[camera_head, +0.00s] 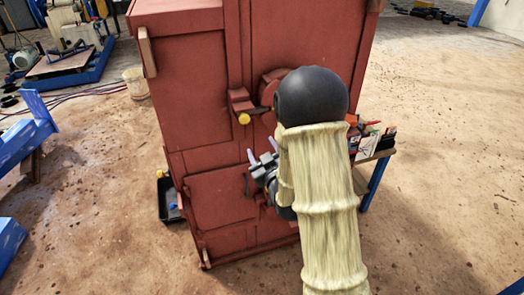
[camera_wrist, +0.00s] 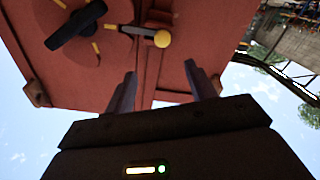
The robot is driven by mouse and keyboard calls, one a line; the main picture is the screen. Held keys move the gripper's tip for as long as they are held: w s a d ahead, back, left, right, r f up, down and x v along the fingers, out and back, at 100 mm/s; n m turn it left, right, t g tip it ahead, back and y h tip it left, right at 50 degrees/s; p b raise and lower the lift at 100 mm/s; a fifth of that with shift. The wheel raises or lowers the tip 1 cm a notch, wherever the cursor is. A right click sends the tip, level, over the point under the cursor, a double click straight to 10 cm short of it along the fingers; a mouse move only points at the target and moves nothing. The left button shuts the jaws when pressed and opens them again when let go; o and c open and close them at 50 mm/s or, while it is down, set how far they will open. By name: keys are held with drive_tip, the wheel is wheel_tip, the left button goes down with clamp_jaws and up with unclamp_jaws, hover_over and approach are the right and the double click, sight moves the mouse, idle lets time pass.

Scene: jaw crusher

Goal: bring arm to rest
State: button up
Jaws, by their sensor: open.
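My gripper (camera_head: 263,162) is in front of the red cabinet-like machine (camera_head: 205,95), near its lower doors in the head view. In the wrist view my gripper (camera_wrist: 160,88) shows two dark fingers standing well apart with nothing between them. The red machine (camera_wrist: 100,85) fills the upper middle of the wrist view. A yellow-knobbed handle (camera_wrist: 161,39) on the machine lies beyond the fingertips; it also shows in the head view (camera_head: 243,118). My arm, in a pale cover with a black joint, hides part of the machine's right side.
A small table (camera_head: 378,156) with tools stands right of the machine. A black tray (camera_head: 169,200) sits on the floor at its lower left. Blue metal frames (camera_head: 25,140) stand at the left, near a bucket (camera_head: 136,82). The floor at the right is mostly clear.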

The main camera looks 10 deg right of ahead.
idle(0.3)
drive_tip(key=s+f+m+g, duration=0.2)
drive_tip(key=s+g, duration=0.5)
drive_tip(key=s, duration=0.4)
drive_tip(key=s+f+m+g+h, duration=0.1)
drive_tip(key=s+f+m+g, duration=0.2)
drive_tip(key=s+g, duration=0.5)
drive_tip(key=s, duration=0.3)
drive_tip(key=shift+s+a+h, duration=0.25)
drive_tip(key=shift+s+h, duration=0.05)
drive_tip(key=shift+s, duration=0.05)
drive_tip(key=shift+w, duration=0.1)
drive_tip(key=shift+w, duration=0.1)
